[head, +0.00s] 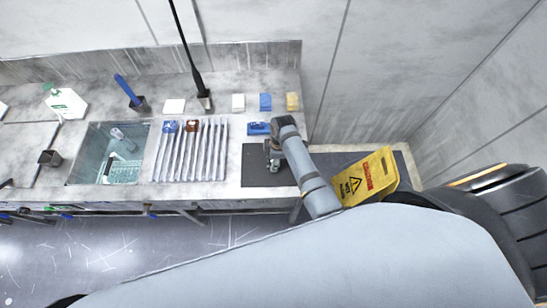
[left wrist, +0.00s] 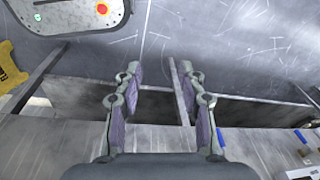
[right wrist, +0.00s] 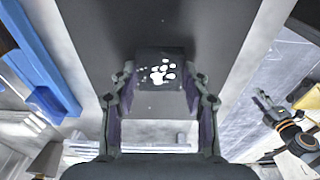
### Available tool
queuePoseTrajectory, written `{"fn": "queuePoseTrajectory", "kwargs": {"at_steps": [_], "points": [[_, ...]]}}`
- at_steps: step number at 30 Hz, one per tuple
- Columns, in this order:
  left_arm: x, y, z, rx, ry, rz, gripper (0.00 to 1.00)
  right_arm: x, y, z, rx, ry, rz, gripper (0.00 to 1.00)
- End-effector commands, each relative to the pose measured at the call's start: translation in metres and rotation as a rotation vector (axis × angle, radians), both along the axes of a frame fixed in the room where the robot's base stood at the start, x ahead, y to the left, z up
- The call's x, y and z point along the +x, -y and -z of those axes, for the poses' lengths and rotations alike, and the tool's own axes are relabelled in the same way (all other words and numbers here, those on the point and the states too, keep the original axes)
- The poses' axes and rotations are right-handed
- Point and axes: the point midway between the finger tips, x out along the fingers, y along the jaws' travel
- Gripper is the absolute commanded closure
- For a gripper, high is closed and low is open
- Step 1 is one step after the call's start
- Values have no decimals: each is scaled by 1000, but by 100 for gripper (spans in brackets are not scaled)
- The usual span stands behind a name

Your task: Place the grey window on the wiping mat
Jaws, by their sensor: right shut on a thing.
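The grey window (right wrist: 160,70) is a small dark, shiny square with white glints, held between the fingertips of my right gripper (right wrist: 160,82) in the right wrist view. The dark wiping mat (right wrist: 200,25) lies beneath it; I cannot tell whether the window touches the mat. In the head view the mat (head: 258,178) is on the counter right of the rack, with my right gripper (head: 272,158) over it. The window is not clear there. My left gripper (left wrist: 160,80) is open and empty above the floor by the counter edge in the left wrist view.
A slotted rack (head: 190,150) and a sink (head: 100,160) are left of the mat. A blue block (head: 258,128) lies at the mat's back edge. A yellow caution sign (head: 368,175) stands right of my arm. Small coloured pads (head: 265,102) line the back.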

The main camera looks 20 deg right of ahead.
Motion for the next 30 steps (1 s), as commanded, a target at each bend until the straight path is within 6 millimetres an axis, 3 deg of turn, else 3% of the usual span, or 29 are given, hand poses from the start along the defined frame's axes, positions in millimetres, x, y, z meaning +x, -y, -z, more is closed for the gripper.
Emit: {"fn": "queuePoseTrajectory", "kwargs": {"at_steps": [2, 3, 8, 20, 30], "points": [[-17, 0, 3, 1, -24, -1, 60, 1, 0, 3, 0, 1, 0, 100], [-26, 0, 3, 1, -37, -1, 60, 1, 0, 3, 0, 1, 0, 51], [-43, -1, 4, 2, -64, -2, 60, 1, 0, 2, 0, 1, 0, 31], [-15, -4, 2, 5, -22, 1, 60, 1, 1, -7, 0, 2, 0, 31], [-23, -4, 16, 5, -33, 0, 60, -2, 10, -86, 1, 4, 0, 31]]}}
